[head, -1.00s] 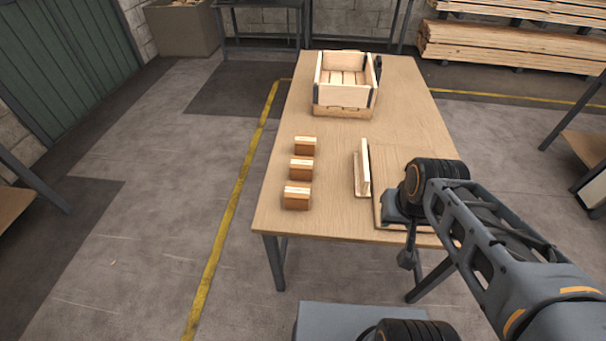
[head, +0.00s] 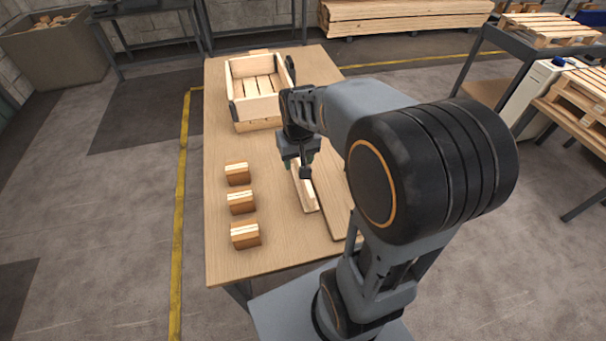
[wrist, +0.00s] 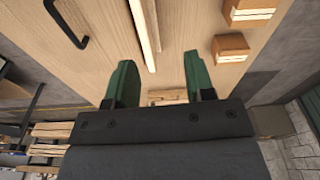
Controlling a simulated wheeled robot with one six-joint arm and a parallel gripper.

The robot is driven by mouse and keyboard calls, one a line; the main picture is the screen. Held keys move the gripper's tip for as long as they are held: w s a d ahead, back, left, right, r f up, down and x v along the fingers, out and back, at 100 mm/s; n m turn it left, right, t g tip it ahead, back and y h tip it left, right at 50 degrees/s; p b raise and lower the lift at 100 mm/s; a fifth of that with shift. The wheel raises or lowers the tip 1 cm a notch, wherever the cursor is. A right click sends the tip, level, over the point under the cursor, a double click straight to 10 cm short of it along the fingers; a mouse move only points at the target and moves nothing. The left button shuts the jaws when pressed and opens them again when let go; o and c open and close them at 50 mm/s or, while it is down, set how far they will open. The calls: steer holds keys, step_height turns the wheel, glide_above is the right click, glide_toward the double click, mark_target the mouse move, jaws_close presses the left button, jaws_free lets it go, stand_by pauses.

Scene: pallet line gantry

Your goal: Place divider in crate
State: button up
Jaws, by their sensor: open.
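The divider (head: 306,190) is a pale, narrow wooden board standing on edge on the table, partly hidden by my gripper in the head view. In the wrist view the divider (wrist: 144,28) runs as a light strip ahead of the gap between my fingertips. My gripper (head: 299,164) is over the divider's far end, pointing down. In the wrist view my gripper (wrist: 160,72) shows two green fingers wide apart with nothing held between them. The crate (head: 254,110) is an open wooden box with dark corner pieces, at the far end of the table.
Three wooden blocks (head: 241,201) stand in a row left of the divider. The table (head: 225,262) is clear between blocks and divider.

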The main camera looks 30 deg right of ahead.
steer(key=shift+m+g, duration=0.4)
steer(key=shift+g, duration=0.2)
steer(key=w+d+f, duration=0.1)
steer(key=w+f, duration=0.1)
steer(key=f, duration=0.1)
steer(key=w+d+f+p, duration=0.1)
steer(key=w+f, duration=0.1)
steer(key=f, duration=0.2)
steer(key=w+d+f, duration=0.1)
steer(key=d+f, duration=0.1)
steer(key=f, duration=0.1)
steer(key=shift+w+d+f, duration=0.1)
steer(key=shift+w+f, duration=0.25)
steer(key=shift+w, duration=0.05)
steer(key=shift+w+d+f, duration=0.1)
steer(key=shift+d+f, duration=0.05)
steer(key=shift+f, duration=1.4)
steer(key=shift+w+d+f, duration=0.1)
steer(key=shift+d+f, duration=0.05)
steer(key=shift+f, duration=1.35)
steer(key=shift+c, duration=0.5)
jaws_close()
